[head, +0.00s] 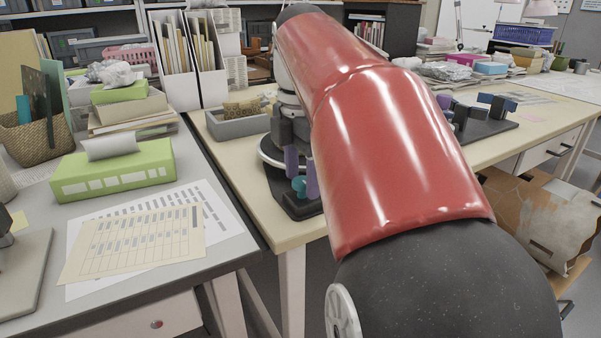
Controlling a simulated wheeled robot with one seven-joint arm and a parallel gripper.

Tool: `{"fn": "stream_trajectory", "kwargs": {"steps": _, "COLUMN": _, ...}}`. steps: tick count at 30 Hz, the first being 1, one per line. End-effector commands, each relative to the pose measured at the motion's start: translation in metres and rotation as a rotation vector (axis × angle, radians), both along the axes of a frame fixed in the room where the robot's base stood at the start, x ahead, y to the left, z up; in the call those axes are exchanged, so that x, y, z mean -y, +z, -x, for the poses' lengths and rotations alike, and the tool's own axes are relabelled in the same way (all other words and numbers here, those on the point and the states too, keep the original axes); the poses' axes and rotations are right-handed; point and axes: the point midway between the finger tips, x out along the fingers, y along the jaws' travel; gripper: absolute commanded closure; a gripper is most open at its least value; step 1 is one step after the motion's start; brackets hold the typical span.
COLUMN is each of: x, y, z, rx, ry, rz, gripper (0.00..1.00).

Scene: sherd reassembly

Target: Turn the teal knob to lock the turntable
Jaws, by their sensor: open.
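The teal knob (299,187) sits low on the dark base at the front left of the turntable (268,154). Only part of the turntable's pale round rim shows; my red arm hides the rest. My gripper (302,176) points down at the knob, with its two purple fingers apart. The fingertips are close by the knob, one to the left and one to the right in the picture. I cannot tell whether they touch it. Any sherd on the turntable is hidden behind my arm.
A grey tray (236,126) with a brownish piece in it stands left of the turntable. A black stand with blue and purple parts (497,104) is on the right of the beige table (283,233). A grey desk with papers (135,238) adjoins at left.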

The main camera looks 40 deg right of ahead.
Motion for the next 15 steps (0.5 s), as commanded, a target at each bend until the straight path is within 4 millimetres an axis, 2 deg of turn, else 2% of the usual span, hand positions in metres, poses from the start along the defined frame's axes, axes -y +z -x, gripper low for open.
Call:
{"fn": "stream_trajectory", "kwargs": {"steps": 3, "x": 0.0, "y": 0.0004, "z": 0.0, "rx": 0.0, "ry": 0.0, "rz": 0.0, "gripper": 0.48}}
{"fn": "stream_trajectory", "kwargs": {"steps": 13, "x": 0.0, "y": 0.0005, "z": 0.0001, "rx": 0.0, "ry": 0.0, "rz": 0.0, "gripper": 0.91}}
{"fn": "stream_trajectory", "kwargs": {"steps": 15, "x": 0.0, "y": 0.0006, "z": 0.0001, "rx": 0.0, "ry": -0.001, "rz": 0.0, "gripper": 0.93}}
